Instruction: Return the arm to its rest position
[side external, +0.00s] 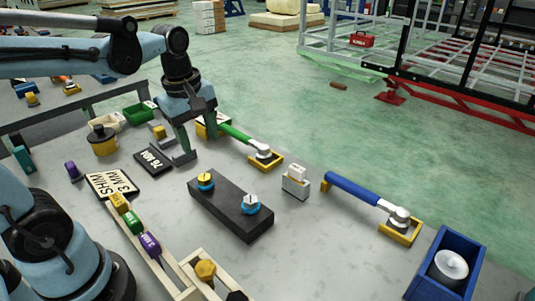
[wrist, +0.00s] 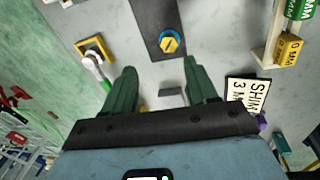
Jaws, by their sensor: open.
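My gripper (side external: 198,145) hangs over the far left part of the grey table in the side external view, fingers pointing down. In the wrist view my gripper (wrist: 160,68) shows two dark green fingers spread apart with nothing between them. It is empty; its exact height above the table is hard to tell.
Close around my gripper are a black label plate (side external: 152,161), a "SHIM 3 MM" sign (side external: 112,184) and a green-handled tool (side external: 235,133). A blue-handled tool (side external: 352,188) and a blue bin (side external: 415,285) stand right. A wooden rack (side external: 180,270) holds coloured pieces in front.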

